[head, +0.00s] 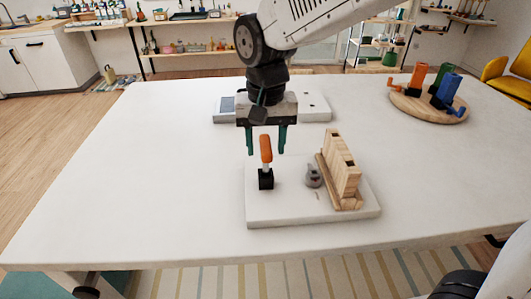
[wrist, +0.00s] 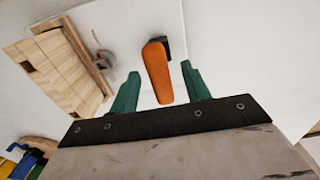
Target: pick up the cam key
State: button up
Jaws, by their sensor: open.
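The cam key, an orange handle (head: 266,149), stands upright in a black block (head: 266,180) on a white base plate (head: 280,215). My gripper (head: 266,150) points down over it with green fingers apart and nothing held. In the wrist view, the orange handle (wrist: 158,72) lies between the open fingers (wrist: 160,69), with a gap on each side. How deep the fingertips reach beside the handle is hard to tell. A grey round cam piece (head: 313,176) and a wooden block fixture (head: 342,165) share the plate, to the right of the key.
A white device with a screen (head: 227,104) lies behind my gripper. A round wooden board (head: 420,110) with orange, green and blue items stands at the back right. The table's left side (head: 130,170) is clear.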

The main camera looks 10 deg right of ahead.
notch_tip(320, 180, down, 4)
jog(key=shift+w+r, duration=0.1)
jog(key=shift+r, duration=0.05)
grip_shut()
